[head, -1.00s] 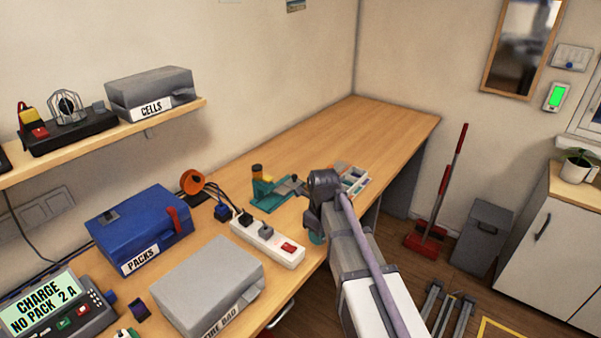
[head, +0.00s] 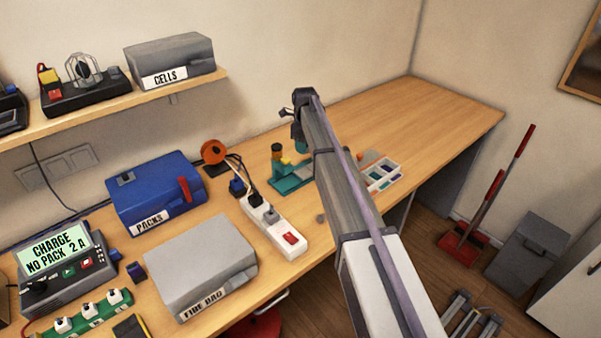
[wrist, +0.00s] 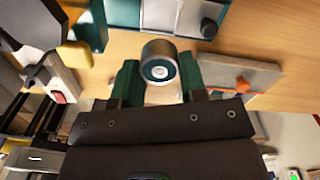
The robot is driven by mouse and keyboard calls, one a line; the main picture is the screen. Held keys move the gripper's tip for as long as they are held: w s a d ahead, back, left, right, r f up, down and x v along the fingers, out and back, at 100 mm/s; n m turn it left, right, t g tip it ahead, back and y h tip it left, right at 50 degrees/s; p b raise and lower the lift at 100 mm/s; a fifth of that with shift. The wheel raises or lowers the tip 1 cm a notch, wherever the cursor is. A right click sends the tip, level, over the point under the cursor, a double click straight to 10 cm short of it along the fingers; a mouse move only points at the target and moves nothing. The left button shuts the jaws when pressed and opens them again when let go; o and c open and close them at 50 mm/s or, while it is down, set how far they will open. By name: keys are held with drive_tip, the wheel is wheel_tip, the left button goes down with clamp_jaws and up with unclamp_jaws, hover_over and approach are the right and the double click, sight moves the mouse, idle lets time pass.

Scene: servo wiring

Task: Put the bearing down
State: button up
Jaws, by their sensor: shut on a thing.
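The bearing (wrist: 161,68), a short metal cylinder with a dark ring face, sits between the green fingertips of my gripper (wrist: 158,82) in the wrist view. My gripper is shut on it. In the head view my gripper (head: 299,136) is over the back part of the workbench, beyond the teal fixture (head: 290,180). The bearing cannot be made out there. The gap between it and the bench top is hard to judge.
A parts tray (head: 383,178) lies right of my arm. A white power strip (head: 277,226), an orange spool (head: 213,152), a blue PACKS box (head: 155,190) and a grey box (head: 200,262) stand to the left. The bench's far right (head: 430,110) is clear.

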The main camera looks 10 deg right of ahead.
sight(304, 173)
wheel_tip(304, 173, down, 10)
drive_tip(key=b, duration=0.9)
drive_tip(key=shift+f, duration=0.1)
drive_tip(key=shift+d+r, duration=0.1)
drive_tip(key=shift+r, duration=0.15)
drive_tip(key=shift+c, duration=0.3)
drive_tip(key=shift+f, duration=0.15)
drive_tip(key=o, duration=1)
drive_tip(key=shift+o, duration=0.2)
